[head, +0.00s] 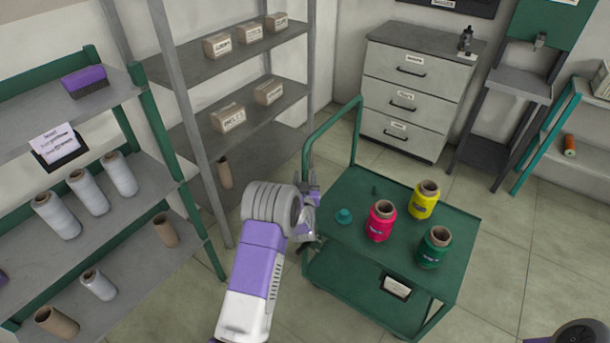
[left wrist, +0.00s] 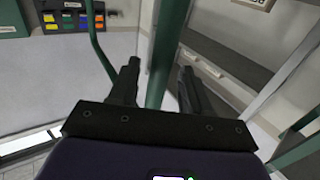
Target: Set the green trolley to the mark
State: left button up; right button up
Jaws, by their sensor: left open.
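The green trolley (head: 345,255) stands on the tiled floor at the centre right of the head view. Its bent tube handle (head: 358,125) rises at its far left end. My left gripper (head: 312,212) is at the trolley's left side, by the near handle post. In the left wrist view the open fingers (left wrist: 160,85) have a green post (left wrist: 166,45) between them; contact cannot be told. My right gripper and the floor mark are not visible.
Shelves with white cones (head: 88,191) stand at left, and a grey rack with boxes (head: 228,118) behind. The floor right of the trolley (head: 535,235) looks clear.

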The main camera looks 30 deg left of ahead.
pick_arm(q)
jog(key=shift+x, duration=1.15)
jog(key=shift+c, duration=0.5)
grip_shut()
